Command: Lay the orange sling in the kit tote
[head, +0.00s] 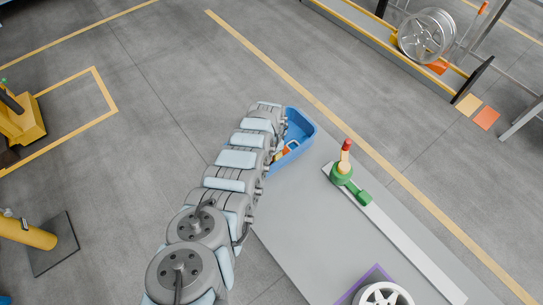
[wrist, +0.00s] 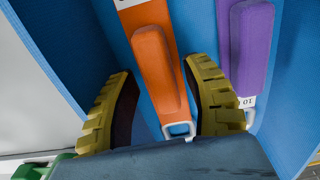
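The orange sling (wrist: 158,68) lies in the blue kit tote (wrist: 70,45), with a metal loop at its near end and a white label at its far end. It also shows as a small orange patch in the head view (head: 290,148). My gripper (wrist: 160,85) is open, its yellow fingers spread either side of the orange sling with visible gaps. I cannot tell the height of the fingertips above the sling. In the head view my arm hides part of the tote (head: 306,132) and most of the gripper.
A purple sling (wrist: 248,50) lies to the right of the orange one in the tote. A green tool with a red top (head: 342,172) stands on the grey table (head: 310,225) near the tote. A spoked wheel (head: 383,296) sits at the near end.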

